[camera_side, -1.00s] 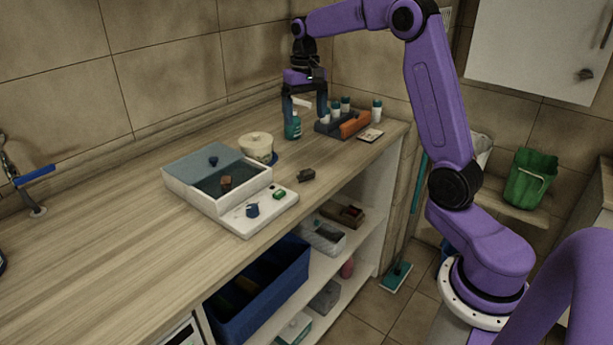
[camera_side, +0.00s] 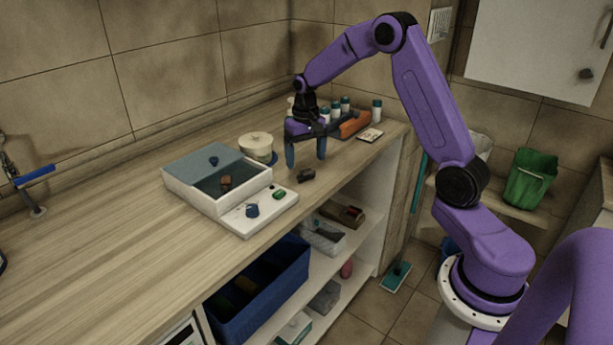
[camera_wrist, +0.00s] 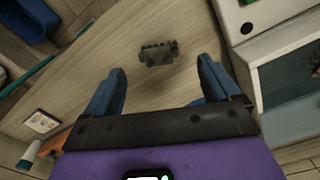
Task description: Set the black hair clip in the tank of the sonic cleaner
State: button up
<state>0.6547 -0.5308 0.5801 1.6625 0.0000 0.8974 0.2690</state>
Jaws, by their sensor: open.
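The black hair clip (camera_side: 306,175) lies on the wooden counter, right of the sonic cleaner. In the wrist view the clip (camera_wrist: 159,53) shows its toothed edge, ahead of and between my fingers. The sonic cleaner (camera_side: 190,192) is a white box with a knob and a green button on its front panel. Its tank (camera_side: 207,187) is open and holds a small reddish-brown thing.
A round cream container (camera_side: 256,147) stands behind the cleaner. A rack with white bottles and an orange thing (camera_side: 354,125) is at the back right, near a small card (camera_side: 369,135). The counter's front edge is close to the clip. The left counter is clear.

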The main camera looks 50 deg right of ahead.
aim_at(307, 171)
jog(key=shift+s+f, duration=0.1)
jog(key=shift+f, duration=2.25)
jog(key=c, duration=1.2)
jog(key=shift+r, duration=0.1)
